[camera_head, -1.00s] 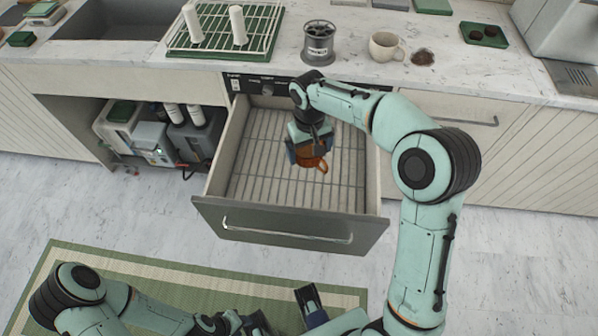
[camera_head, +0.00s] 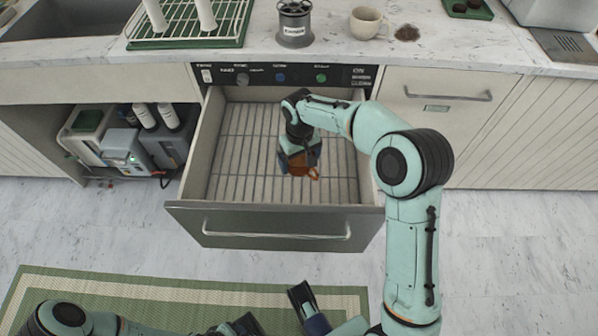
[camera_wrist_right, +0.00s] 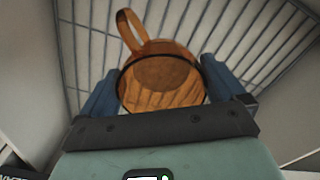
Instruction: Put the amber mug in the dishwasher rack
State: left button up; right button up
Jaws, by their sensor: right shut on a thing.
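The amber mug (camera_head: 301,168) is between the fingers of my right gripper (camera_head: 299,158), inside the open dishwasher drawer. In the right wrist view my right gripper (camera_wrist_right: 170,92) is shut on the mug (camera_wrist_right: 165,80), with a blue finger on each side and the handle pointing up in the picture. The dishwasher rack (camera_head: 245,150) is a grid of bars in the pulled-out drawer; its bars (camera_wrist_right: 90,48) show behind the mug. Whether the mug touches the rack is hard to tell. My left gripper (camera_head: 275,312) is low at the bottom edge, its fingers partly cut off.
The drawer front (camera_head: 275,222) has a long handle. On the counter stand a white cup (camera_head: 367,23), a grey canister (camera_head: 294,25) and a green drying tray (camera_head: 190,38) with white cups. The rack's left part is empty.

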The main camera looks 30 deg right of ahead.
aim_at(300, 172)
pick_arm(q)
jog(key=shift+w+a+f+t+b, duration=0.15)
jog(key=shift+w+a+f+b, duration=0.15)
jog(key=shift+w+f, duration=0.2)
jog(key=shift+w+a+f+t+b, duration=0.2)
jog(key=shift+w+f+b, duration=0.15)
jog(key=shift+w, duration=0.2)
pick_arm(e)
notch_tip(300, 172, down, 7)
jog(key=shift+r, duration=0.15)
jog(key=o, duration=0.7)
jog(key=shift+f, duration=0.2)
pick_arm(q)
jog(key=shift+w+f, duration=0.1)
jog(key=shift+w, duration=0.05)
pick_arm(e)
jog(key=shift+o, duration=0.2)
jog(key=shift+r, duration=0.15)
jog(key=shift+r, duration=0.35)
pick_arm(q)
jog(key=shift+g, duration=0.65)
jog(key=s+r+p, duration=0.1)
jog(key=s+d+r, duration=0.1)
jog(key=s+r+p, duration=0.1)
jog(key=shift+s+d+r+p, duration=0.15)
jog(key=shift+s+d+p, duration=0.1)
jog(key=shift+s+p, duration=0.15)
pick_arm(e)
notch_tip(300, 172, up, 12)
jog(key=shift+f, duration=0.25)
